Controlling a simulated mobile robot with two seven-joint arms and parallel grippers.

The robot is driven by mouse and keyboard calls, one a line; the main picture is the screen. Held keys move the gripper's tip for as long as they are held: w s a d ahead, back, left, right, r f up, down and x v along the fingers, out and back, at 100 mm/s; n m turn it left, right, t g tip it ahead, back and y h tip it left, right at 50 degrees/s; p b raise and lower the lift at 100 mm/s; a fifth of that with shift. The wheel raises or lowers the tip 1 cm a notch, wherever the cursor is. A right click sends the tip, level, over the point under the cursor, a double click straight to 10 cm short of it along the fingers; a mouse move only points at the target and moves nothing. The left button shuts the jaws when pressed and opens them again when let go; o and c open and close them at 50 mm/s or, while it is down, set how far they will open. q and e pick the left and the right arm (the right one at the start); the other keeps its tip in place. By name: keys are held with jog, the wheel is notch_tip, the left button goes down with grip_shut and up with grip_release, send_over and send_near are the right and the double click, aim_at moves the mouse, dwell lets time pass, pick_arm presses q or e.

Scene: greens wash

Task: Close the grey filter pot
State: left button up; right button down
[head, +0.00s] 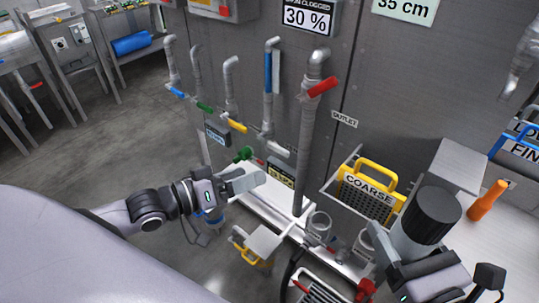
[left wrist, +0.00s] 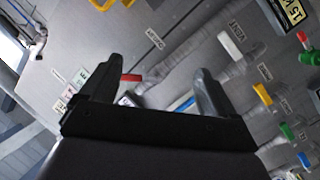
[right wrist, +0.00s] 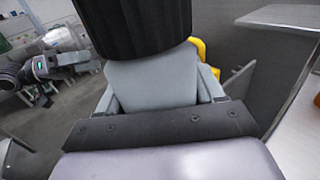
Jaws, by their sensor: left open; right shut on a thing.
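My right gripper (head: 408,250) is shut on a grey piece with a black ribbed round top (head: 433,212). In the right wrist view the black top (right wrist: 138,22) and the grey body (right wrist: 155,80) fill the space between the fingers. A grey round pot (head: 319,224) stands low by the wall, left of that gripper; its top looks open. A second grey pot-like part (head: 362,243) is partly hidden behind my right gripper. My left gripper (head: 258,181) is open and empty in front of the pipes; its fingers (left wrist: 155,85) are apart in the left wrist view.
A yellow-handled COARSE basket (head: 369,191) hangs behind the right gripper. Pipes with coloured valve handles (head: 321,87) run down the wall. An orange handle (head: 488,199) stands on the right counter. A yellow-handled box (head: 262,243) sits low in the middle. Open floor lies left.

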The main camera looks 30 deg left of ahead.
pick_arm(q)
jog(key=s+d+f+m+g+y, duration=0.1)
jog(key=s+d+f+y, duration=0.1)
jog(key=s+f, duration=0.4)
jog(key=s+d+f+m+g+y, duration=0.2)
jog(key=s+f+y, duration=0.2)
jog(key=f, duration=0.9)
jog(key=shift+s+d+f+g, duration=0.2)
jog(key=shift+s+f+g, duration=0.1)
jog(key=shift+s, duration=0.85)
jog(key=shift+r, duration=0.1)
